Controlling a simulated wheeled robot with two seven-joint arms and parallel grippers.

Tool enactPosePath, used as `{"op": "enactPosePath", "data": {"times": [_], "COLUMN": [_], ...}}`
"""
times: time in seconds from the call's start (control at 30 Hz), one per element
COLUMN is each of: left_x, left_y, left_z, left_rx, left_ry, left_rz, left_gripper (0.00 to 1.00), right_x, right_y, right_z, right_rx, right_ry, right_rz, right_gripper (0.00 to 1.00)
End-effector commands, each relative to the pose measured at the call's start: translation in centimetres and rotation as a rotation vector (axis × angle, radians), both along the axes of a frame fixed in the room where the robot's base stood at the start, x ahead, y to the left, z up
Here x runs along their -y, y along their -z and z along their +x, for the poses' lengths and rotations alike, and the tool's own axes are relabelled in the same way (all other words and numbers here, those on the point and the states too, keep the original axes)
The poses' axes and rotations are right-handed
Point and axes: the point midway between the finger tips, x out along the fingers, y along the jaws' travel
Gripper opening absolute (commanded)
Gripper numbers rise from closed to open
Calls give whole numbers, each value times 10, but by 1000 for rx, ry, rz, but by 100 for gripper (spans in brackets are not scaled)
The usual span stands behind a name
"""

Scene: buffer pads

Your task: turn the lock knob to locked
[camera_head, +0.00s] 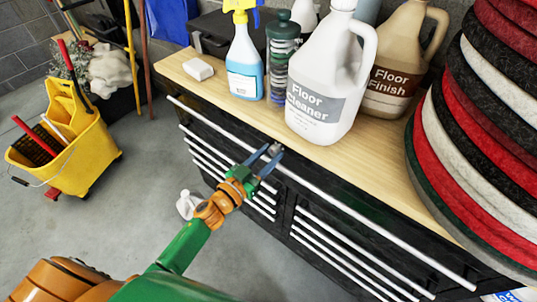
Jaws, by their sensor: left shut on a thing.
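The lock knob (274,149) is a small grey piece on the front of the black tool cabinet (236,137), just below the worktop's edge. My left gripper (267,157) reaches up to it from the lower left, with its two blue fingers on either side of the knob. The fingers are shut on the knob and hide part of it. The knob is too small for me to tell which way it points. My right gripper is not in view.
On the wooden worktop (228,110) stand a Floor Cleaner jug (318,85), a Floor Finish jug (398,60), a blue spray bottle (244,65) and a white block (198,69). Stacked pads (480,120) rise at right. A yellow mop bucket (65,140) stands left.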

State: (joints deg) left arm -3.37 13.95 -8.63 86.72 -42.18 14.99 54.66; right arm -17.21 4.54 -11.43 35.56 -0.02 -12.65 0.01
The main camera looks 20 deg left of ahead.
Motion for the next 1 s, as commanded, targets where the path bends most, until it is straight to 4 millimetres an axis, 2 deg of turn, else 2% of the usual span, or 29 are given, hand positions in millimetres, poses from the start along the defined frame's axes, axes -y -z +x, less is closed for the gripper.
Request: {"op": "enactPosePath", "data": {"times": [0.37,1.0], "left_x": [0,2], "left_y": [0,2], "left_z": [0,-1], "left_rx": [29,223], "left_ry": [-1,-1], "left_rz": [82,618], "left_gripper": [0,0], "right_x": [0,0], "right_y": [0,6], "right_z": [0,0], "right_rx": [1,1], "right_ry": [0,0], "right_rz": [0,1], "right_gripper": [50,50]}}
